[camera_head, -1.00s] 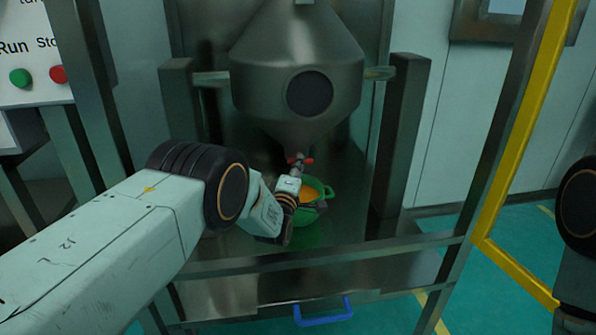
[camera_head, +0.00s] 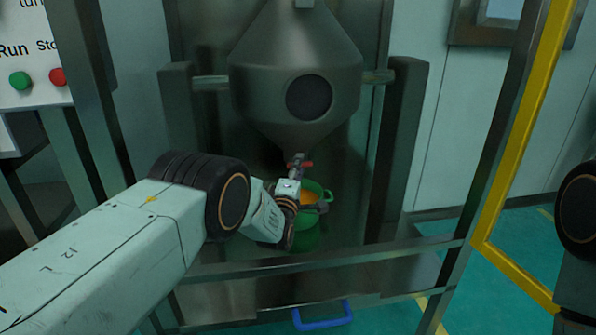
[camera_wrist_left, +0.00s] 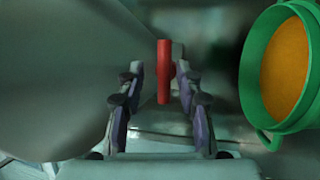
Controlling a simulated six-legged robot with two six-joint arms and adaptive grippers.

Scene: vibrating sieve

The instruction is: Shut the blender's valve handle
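The blender (camera_head: 300,75) is a grey metal vessel with a cone bottom, held between two dark posts. Its small red valve handle (camera_head: 307,164) sits under the cone's outlet. In the left wrist view the red handle (camera_wrist_left: 164,75) stands upright in the picture between my left fingertips. My left gripper (camera_wrist_left: 160,70) is open around it, with a visible gap on the left side and a narrower one on the right. In the head view my left gripper (camera_head: 296,168) points up at the valve, its fingers small and hard to make out. My right gripper is not visible.
A green pot (camera_head: 328,196) with orange contents stands below the valve, close beside my left wrist; it is at the right in the wrist view (camera_wrist_left: 253,100). A metal frame bar (camera_head: 330,256) crosses in front. A yellow-edged frame (camera_head: 520,130) stands at right.

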